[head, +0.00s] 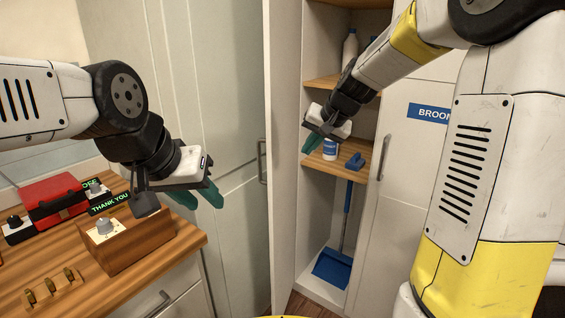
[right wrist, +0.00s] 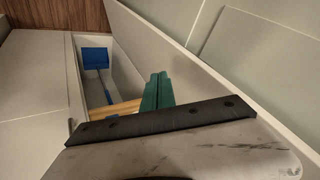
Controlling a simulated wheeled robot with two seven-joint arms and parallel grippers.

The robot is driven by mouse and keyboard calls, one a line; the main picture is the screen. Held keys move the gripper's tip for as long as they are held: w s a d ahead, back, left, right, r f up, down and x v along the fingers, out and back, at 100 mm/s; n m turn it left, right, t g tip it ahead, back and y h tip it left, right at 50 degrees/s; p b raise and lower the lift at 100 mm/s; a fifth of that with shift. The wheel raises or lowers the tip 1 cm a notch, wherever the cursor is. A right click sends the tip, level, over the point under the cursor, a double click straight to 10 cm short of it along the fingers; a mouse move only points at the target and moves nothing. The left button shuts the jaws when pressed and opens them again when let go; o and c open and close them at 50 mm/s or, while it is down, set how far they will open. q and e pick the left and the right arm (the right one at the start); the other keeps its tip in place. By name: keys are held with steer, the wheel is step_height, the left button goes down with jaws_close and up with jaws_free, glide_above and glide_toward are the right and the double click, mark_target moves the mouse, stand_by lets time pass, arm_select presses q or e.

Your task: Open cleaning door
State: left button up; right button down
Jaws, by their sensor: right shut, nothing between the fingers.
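The tall white cabinet's left door (head: 284,200) stands swung out towards me, seen nearly edge-on, with a bar handle (head: 262,160) on its outer face. The compartment behind it is exposed. In the right wrist view the door (right wrist: 200,62) runs beside my gripper as a pale panel. My right gripper (head: 309,144) is shut and empty, at the compartment opening on the inner side of this door; its green fingers (right wrist: 158,92) are together in the right wrist view. Whether it touches the door I cannot tell. My left gripper (head: 203,200) is open and empty above the counter's right end.
The compartment holds wooden shelves (head: 340,168), bottles (head: 350,48) and a blue broom-like tool (head: 333,268). A closed door with a BROOM sign (head: 428,112) is on the right. The wooden counter (head: 190,243) at left carries a red box (head: 55,198) and a knob box (head: 125,245).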

steer(key=shift+w+a+f, duration=1.95)
steer(key=shift+w+f, duration=0.2)
steer(key=shift+f, duration=0.1)
steer(key=shift+w+a+f, duration=1.95)
steer(key=shift+w+f, duration=0.15)
steer(key=shift+f, duration=0.15)
steer(key=w+a, duration=0.2)
steer(key=a, duration=0.6)
steer(key=shift+w+a, duration=0.3)
steer(key=shift+w, duration=0.1)
